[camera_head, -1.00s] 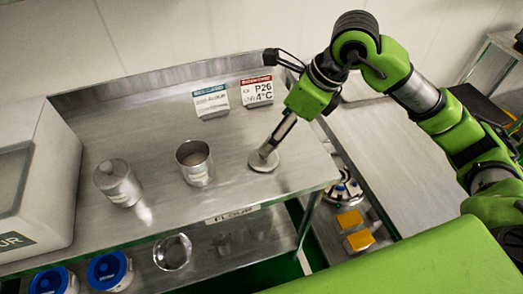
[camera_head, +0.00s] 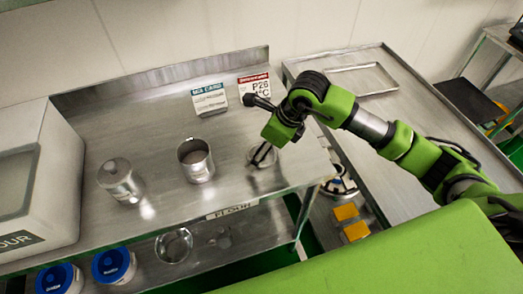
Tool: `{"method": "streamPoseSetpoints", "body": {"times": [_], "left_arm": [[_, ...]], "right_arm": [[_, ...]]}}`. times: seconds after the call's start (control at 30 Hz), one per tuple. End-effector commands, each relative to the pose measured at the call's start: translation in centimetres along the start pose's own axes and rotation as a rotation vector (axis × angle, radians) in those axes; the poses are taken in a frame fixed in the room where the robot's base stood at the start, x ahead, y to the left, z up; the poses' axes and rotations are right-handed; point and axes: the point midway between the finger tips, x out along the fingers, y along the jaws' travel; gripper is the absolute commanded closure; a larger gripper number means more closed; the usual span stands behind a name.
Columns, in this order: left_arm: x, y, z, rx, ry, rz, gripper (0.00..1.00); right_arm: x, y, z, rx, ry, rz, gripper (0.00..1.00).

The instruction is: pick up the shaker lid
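A round metal disc, which looks like the shaker lid (camera_head: 263,163), lies on the right part of the steel shelf. My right gripper (camera_head: 261,156) comes down from above with its fingertips over the lid, hiding part of it. I cannot tell whether the fingers touch it or are closed. An open metal shaker cup (camera_head: 197,162) with pale contents stands upright left of the lid. My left gripper is not in view.
A mix card (camera_head: 210,99) and a red-topped sign (camera_head: 253,86) stand behind. Blue-lidded tubs (camera_head: 112,265) and a glass bowl (camera_head: 174,245) sit on the lower shelf. A steel table (camera_head: 400,125) is at the right.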

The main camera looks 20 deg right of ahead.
Motion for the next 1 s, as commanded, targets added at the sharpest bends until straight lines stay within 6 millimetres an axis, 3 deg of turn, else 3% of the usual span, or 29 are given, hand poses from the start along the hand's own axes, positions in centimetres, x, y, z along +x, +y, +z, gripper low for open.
{"method": "streamPoseSetpoints", "body": {"times": [0.3,0.47,0.83,1.0], "left_arm": [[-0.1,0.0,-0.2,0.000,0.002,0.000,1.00],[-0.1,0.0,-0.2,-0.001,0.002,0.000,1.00],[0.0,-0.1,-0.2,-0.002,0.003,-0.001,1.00],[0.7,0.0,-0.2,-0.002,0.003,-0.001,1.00]], "right_arm": [[0.8,0.0,0.0,-0.001,0.000,-0.001,0.20],[0.8,0.0,0.0,-0.001,0.000,0.000,0.59],[0.7,0.0,0.1,-0.001,-0.001,-0.001,0.60],[-0.3,-0.1,0.5,-0.001,-0.004,-0.004,0.60]]}}
